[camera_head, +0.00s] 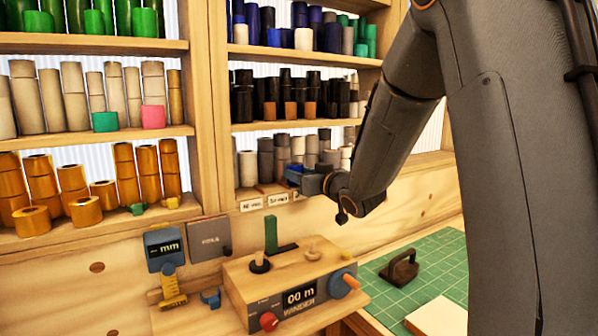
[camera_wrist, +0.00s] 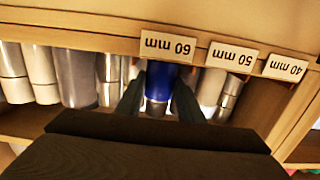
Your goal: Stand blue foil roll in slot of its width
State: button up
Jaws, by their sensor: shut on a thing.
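The blue foil roll (camera_wrist: 160,82) is between the two dark fingers of my gripper (camera_wrist: 159,98) in the wrist view. My gripper is shut on it. The roll lines up with the upside-down 60 mm label (camera_wrist: 168,44), and its end near the label is partly hidden. In the head view my gripper (camera_head: 308,181) is at the front of the lower right shelf, near the labels, with a blue patch at its tip. The 50 mm label (camera_wrist: 232,57) and 40 mm label (camera_wrist: 285,67) also show. I cannot tell whether the roll touches the shelf.
Silver and grey rolls (camera_wrist: 76,76) stand close to the blue roll on both sides in the wrist view. A shelf of black and copper rolls (camera_head: 285,95) is above. Below are a winder box (camera_head: 290,280) and a green cutting mat (camera_head: 435,265) with a dark-handled tool (camera_head: 400,268).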

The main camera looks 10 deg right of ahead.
jog(key=shift+f, duration=0.2)
jog(key=o, duration=1.2)
jog(key=shift+r, duration=0.1)
jog(key=shift+r, duration=0.2)
jog(key=b+v, duration=0.2)
jog(key=v, duration=1)
jog(key=shift+b, duration=0.4)
jog(key=shift+f, duration=0.1)
